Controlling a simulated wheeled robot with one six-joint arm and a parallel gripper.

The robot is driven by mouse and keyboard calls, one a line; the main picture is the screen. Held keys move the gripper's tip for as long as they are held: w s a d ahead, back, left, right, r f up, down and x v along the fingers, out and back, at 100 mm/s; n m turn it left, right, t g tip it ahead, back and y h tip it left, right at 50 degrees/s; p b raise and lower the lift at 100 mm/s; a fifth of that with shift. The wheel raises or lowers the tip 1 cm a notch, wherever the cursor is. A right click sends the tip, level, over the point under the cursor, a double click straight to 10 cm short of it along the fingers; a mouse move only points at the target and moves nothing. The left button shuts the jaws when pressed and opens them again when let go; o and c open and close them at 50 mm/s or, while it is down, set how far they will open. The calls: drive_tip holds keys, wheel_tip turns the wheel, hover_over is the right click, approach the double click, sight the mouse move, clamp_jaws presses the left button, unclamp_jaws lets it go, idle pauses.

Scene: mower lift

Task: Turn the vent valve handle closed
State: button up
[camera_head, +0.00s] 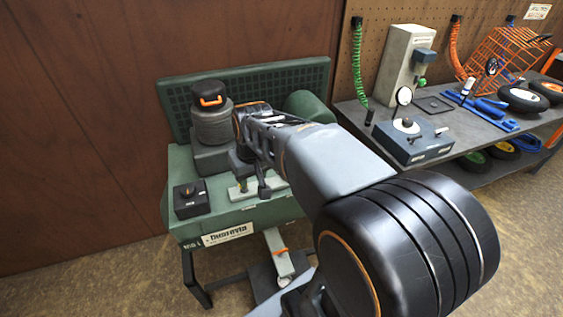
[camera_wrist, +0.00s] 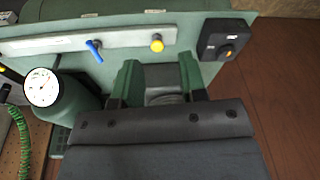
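A blue lever handle (camera_wrist: 95,49), likely the vent valve handle, stands on a pale strip (camera_wrist: 125,40) along the green bench in the wrist view. It points diagonally across the strip. A yellow knob (camera_wrist: 157,43) is beside it on the same strip. My gripper (camera_wrist: 160,72) has its two fingers spread with a gap between them and no handle held. It is apart from the blue handle, which lies up and left of the fingers in the wrist view. In the head view my arm reaches over the green bench (camera_head: 262,214) and hides much of the strip; the blue handle cannot be made out there.
A black box with a knob (camera_head: 192,199) sits at the bench's left front. A grey cylinder with an orange handle (camera_head: 212,124) stands behind it. A green tank with a gauge (camera_wrist: 42,87) is near the strip. A grey side bench (camera_head: 450,120) with tools is to the right.

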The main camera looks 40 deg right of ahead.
drive_tip(key=w+d+f+m+g+y+p, duration=0.15)
drive_tip(key=w+d, duration=0.35)
drive_tip(key=d, duration=0.6)
drive_tip(key=w+d+f+m+y+p, duration=0.1)
drive_tip(key=w+d+f+p, duration=0.1)
drive_tip(key=w+d, duration=0.6)
drive_tip(key=shift+n+h, duration=0.25)
drive_tip(key=f, duration=0.4)
drive_tip(key=s+f+p, duration=0.1)
drive_tip(key=f, duration=0.8)
drive_tip(key=shift+s+f, duration=0.35)
drive_tip(key=shift+s, duration=0.05)
clamp_jaws()
